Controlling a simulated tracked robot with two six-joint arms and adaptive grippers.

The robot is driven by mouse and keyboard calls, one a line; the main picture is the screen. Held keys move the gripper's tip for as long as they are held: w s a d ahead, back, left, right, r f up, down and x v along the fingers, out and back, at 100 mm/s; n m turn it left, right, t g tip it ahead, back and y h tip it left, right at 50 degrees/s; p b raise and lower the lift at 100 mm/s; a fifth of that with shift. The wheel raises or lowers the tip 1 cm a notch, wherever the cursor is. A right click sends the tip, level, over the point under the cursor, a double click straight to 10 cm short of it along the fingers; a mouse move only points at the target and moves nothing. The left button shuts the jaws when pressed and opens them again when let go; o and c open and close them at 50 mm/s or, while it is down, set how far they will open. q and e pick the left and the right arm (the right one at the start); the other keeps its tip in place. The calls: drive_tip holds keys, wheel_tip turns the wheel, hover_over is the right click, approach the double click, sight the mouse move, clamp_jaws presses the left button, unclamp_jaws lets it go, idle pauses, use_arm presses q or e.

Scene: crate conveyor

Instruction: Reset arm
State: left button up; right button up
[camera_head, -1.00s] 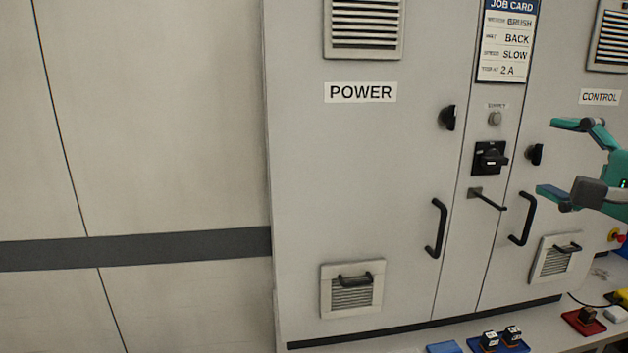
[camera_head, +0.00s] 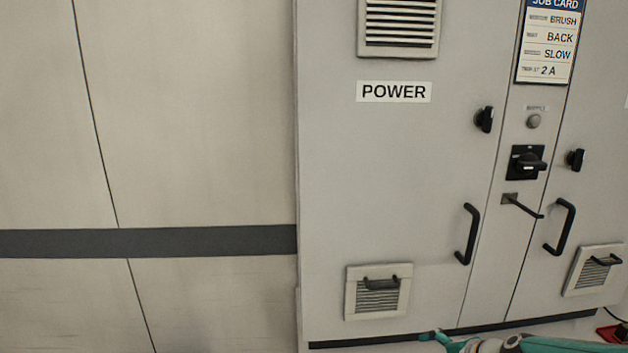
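The task names no object. A teal and grey part of my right arm comes in low from the right, along the bottom edge of the head view. Its left end looks like part of my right gripper (camera_head: 440,339), in front of the cabinet's base. The lower part is cut off by the frame, so I cannot tell if it is open or shut. My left gripper is not in view.
A grey cabinet (camera_head: 400,190) has a POWER door with a black handle (camera_head: 467,234), a rotary switch (camera_head: 527,163), a projecting lever (camera_head: 522,206) and a job card (camera_head: 549,45). A red tray (camera_head: 612,333) shows at lower right. The wall (camera_head: 190,130) at left is bare.

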drive_tip(key=s+a+f+n+g, duration=0.2)
drive_tip(key=s+a+f+g, duration=0.15)
drive_tip(key=s+f, duration=0.55)
drive_tip(key=s+a+f+n+g, duration=0.2)
drive_tip(key=s+a+f, duration=0.25)
drive_tip(key=f, duration=0.85)
drive_tip(key=s+a+f+n, duration=0.2)
drive_tip(key=s+f+n, duration=0.1)
drive_tip(key=s, duration=0.3)
drive_tip(key=s+a+f+n+g, duration=0.1)
drive_tip(key=s+a+f+n, duration=0.1)
drive_tip(key=s+n, duration=0.3)
drive_tip(key=shift+s+f, duration=0.4)
drive_tip(key=shift+s, duration=0.8)
drive_tip(key=shift+g, duration=0.25)
